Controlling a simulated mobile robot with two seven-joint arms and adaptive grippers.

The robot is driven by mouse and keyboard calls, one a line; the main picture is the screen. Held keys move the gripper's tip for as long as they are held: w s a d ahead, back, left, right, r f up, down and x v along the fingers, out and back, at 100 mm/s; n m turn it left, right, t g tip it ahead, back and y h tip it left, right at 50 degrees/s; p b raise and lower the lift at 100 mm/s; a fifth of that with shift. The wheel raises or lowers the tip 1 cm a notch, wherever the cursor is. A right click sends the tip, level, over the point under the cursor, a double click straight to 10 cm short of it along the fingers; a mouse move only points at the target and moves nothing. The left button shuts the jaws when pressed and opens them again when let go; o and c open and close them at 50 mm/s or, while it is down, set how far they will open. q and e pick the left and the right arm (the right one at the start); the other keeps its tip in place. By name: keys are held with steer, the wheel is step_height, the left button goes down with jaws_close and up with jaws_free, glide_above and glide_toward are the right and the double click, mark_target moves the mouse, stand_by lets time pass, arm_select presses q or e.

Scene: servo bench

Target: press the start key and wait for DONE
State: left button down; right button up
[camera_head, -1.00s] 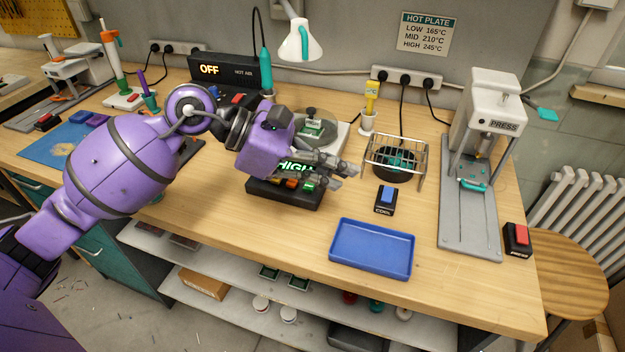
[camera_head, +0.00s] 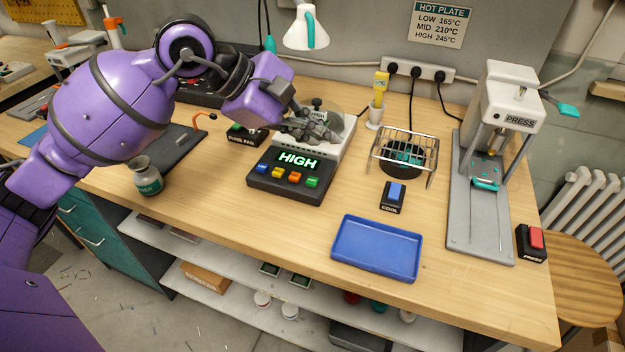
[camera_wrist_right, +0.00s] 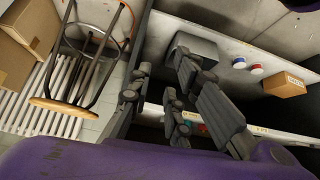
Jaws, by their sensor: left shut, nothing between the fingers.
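A dark control box (camera_head: 290,178) stands mid-bench, its green display (camera_head: 298,160) reading HIGH. Blue, yellow, orange and green keys (camera_head: 312,182) line its front; I cannot read which one is start. Behind it is a light hot plate unit (camera_head: 338,148) with a clear domed cover, partly hidden by my gripper. My left gripper (camera_head: 331,136) is shut and empty, over the unit behind the display, apart from the keys. My right gripper (camera_wrist_right: 158,92) is open and empty in the right wrist view, beyond the bench's front, with the lower shelf behind it. No DONE shows.
A blue tray (camera_head: 376,248), a COOL key (camera_head: 393,195) and a wire rack (camera_head: 405,150) stand right of the box. The press (camera_head: 490,150) is farther right. A thinner bottle (camera_head: 147,178) stands left. Bench around the box's front is clear.

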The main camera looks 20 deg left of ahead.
arm_select(q)
steer(key=b, duration=0.4)
glide_above(312, 182)
steer(key=d, duration=0.1)
steer(key=f, duration=0.7)
steer(key=shift+s+d+f, duration=0.15)
steer(key=shift+s, duration=0.25)
steer(key=shift+f, duration=0.2)
steer(key=shift+f, duration=0.2)
steer(key=shift+f+b, duration=0.25)
steer(key=shift+b, duration=0.25)
